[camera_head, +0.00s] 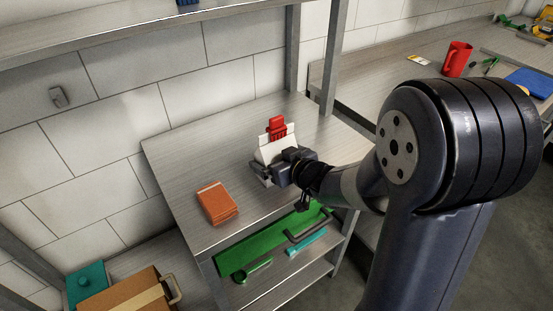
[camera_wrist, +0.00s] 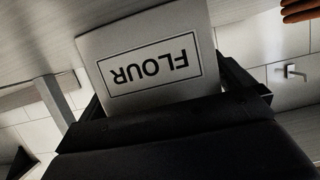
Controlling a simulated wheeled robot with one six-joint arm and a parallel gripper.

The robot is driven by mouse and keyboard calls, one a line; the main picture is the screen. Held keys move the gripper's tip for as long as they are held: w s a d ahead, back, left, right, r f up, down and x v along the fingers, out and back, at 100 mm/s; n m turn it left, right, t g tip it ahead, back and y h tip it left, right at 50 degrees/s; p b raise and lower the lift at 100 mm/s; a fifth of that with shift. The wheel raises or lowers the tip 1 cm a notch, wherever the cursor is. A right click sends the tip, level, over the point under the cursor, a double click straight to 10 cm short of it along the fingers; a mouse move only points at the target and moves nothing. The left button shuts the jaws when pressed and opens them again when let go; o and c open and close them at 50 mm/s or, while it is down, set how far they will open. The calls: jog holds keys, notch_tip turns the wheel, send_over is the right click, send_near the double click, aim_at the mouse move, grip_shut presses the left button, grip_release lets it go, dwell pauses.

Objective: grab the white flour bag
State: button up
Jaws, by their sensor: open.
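The white flour bag (camera_head: 272,150) stands on the metal shelf top in the head view, with a red clip (camera_head: 277,127) at its top. My gripper (camera_head: 268,172) is at the bag's near side and hides its lower part. In the wrist view the bag (camera_wrist: 150,35) shows its "FLOUR" label upside down, between my gripper's two dark fingers (camera_wrist: 165,95). The fingers are open, one on each side of the bag. I cannot tell whether either finger touches it.
An orange packet (camera_head: 217,202) lies on the metal shelf top (camera_head: 180,150), left of the bag. A grey post (camera_head: 333,60) stands behind to the right. A green board (camera_head: 265,245) is on the shelf below. The shelf top left of the bag is mostly clear.

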aim_at(278, 126)
jog(key=shift+c, duration=0.4)
jog(key=c, duration=0.9)
jog(key=shift+o, duration=0.2)
notch_tip(278, 126, up, 10)
jog(key=p, duration=0.4)
